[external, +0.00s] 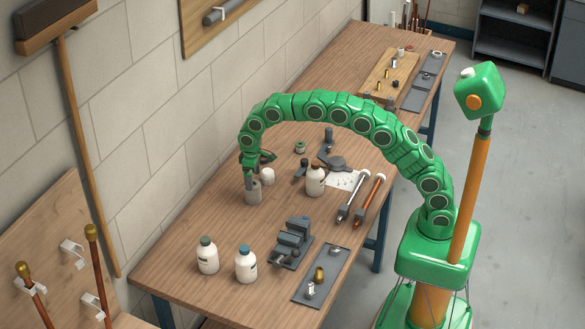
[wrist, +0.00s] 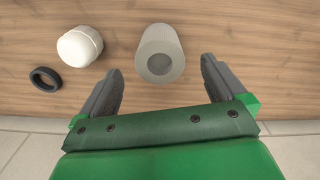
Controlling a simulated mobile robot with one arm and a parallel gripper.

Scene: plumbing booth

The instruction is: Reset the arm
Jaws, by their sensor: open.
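My green arm arches from its base at the right over the workbench (external: 215,152). My gripper (external: 251,178) points down at the wall side of the bench, just above or at a grey cylinder (external: 253,193). In the wrist view my gripper (wrist: 162,66) is open, with its two dark fingers apart. The grey cylinder (wrist: 172,42) stands ahead of and between the fingertips, with a dark opening in its top. I see no clear contact with either finger.
A white rounded piece (wrist: 80,47) and a black ring (wrist: 46,78) lie left of the cylinder. White bottles (external: 207,256), a grey vise (external: 290,243), pipe wrenches (external: 356,196) and a grey tray (external: 321,275) are on the bench. The block wall (external: 180,110) is close behind my gripper.

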